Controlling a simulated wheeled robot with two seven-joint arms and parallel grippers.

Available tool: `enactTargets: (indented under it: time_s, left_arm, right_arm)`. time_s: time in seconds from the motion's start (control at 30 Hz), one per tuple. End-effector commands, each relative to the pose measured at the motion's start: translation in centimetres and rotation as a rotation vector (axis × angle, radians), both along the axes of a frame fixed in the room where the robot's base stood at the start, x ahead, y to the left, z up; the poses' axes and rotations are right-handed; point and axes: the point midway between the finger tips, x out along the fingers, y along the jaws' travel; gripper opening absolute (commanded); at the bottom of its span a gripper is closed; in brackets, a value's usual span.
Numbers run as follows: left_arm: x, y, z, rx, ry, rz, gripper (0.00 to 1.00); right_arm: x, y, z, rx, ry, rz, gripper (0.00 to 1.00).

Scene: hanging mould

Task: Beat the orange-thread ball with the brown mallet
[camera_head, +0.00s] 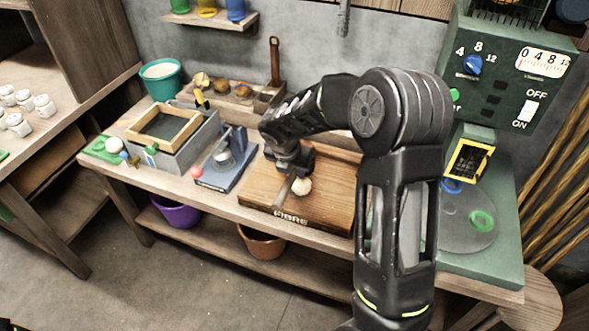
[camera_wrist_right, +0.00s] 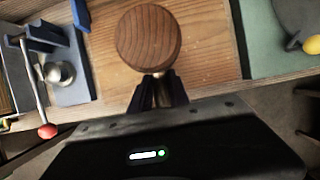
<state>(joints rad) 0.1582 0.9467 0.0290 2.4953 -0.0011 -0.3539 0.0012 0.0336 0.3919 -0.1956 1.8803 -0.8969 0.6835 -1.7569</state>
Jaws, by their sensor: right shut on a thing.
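My right gripper (camera_head: 290,172) is above the wooden board marked FIBRE (camera_head: 335,200). In the wrist view it (camera_wrist_right: 158,90) is shut on the brown mallet, whose round wooden head (camera_wrist_right: 148,38) is just beyond the fingertips. A small pale ball (camera_head: 301,186) shows on the board beside the gripper in the head view. I cannot make out its thread colour. The wrist view shows no ball; the mallet head covers part of the board. Whether mallet and ball touch is unclear. My left gripper is out of view.
A blue stand with a metal cup (camera_head: 222,160) and red knob is left of the board. A grey box with a wooden frame (camera_head: 165,129) stands farther left. The green machine (camera_head: 478,240) is at right. My right arm hides part of the bench.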

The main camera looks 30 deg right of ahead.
Motion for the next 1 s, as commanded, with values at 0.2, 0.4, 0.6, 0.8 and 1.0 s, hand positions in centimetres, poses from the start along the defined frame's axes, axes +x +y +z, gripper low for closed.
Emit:
enactTargets:
  time_s: [0.2,0.4,0.6,0.8,1.0]
  left_arm:
    - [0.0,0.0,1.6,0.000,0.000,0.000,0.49]
    - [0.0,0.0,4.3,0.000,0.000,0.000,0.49]
    - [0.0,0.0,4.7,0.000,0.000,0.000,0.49]
    - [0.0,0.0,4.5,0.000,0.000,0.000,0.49]
    - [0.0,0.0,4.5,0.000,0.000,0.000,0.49]
  right_arm:
    - [0.1,0.0,1.9,-0.001,-0.003,0.001,0.00]
    - [0.1,0.0,4.7,0.000,-0.001,0.000,0.00]
    - [0.0,0.0,5.2,-0.001,-0.001,0.000,0.00]
    - [0.1,0.0,5.1,0.000,-0.001,0.000,0.00]
    - [0.1,0.0,5.1,0.000,-0.001,0.000,0.00]
